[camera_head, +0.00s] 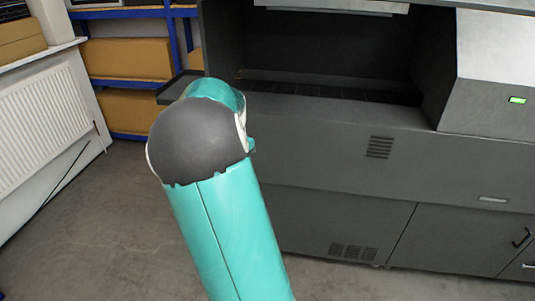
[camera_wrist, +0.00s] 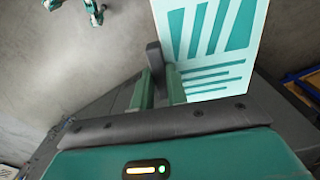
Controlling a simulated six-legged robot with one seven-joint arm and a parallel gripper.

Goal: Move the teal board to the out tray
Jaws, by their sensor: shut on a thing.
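The teal board (camera_wrist: 208,50) shows in the wrist view as a white panel with teal bars and stripes. My gripper (camera_wrist: 158,82) is shut on it near its lower left corner, and the board rises up and to the right from the fingers. A small dark upright piece also shows at the fingertips. In the head view my arm hides the gripper and the board. A dark flat tray (camera_head: 174,93) juts out at the left side of the grey machine, partly behind my arm. I cannot tell for sure that it is the out tray.
The large grey machine (camera_head: 330,160) with a dark open bay (camera_head: 330,60) fills the right of the head view. Blue shelving with cardboard boxes (camera_head: 128,58) stands behind at left. A white radiator (camera_head: 45,115) is on the left wall. The floor (camera_head: 110,220) at left is clear.

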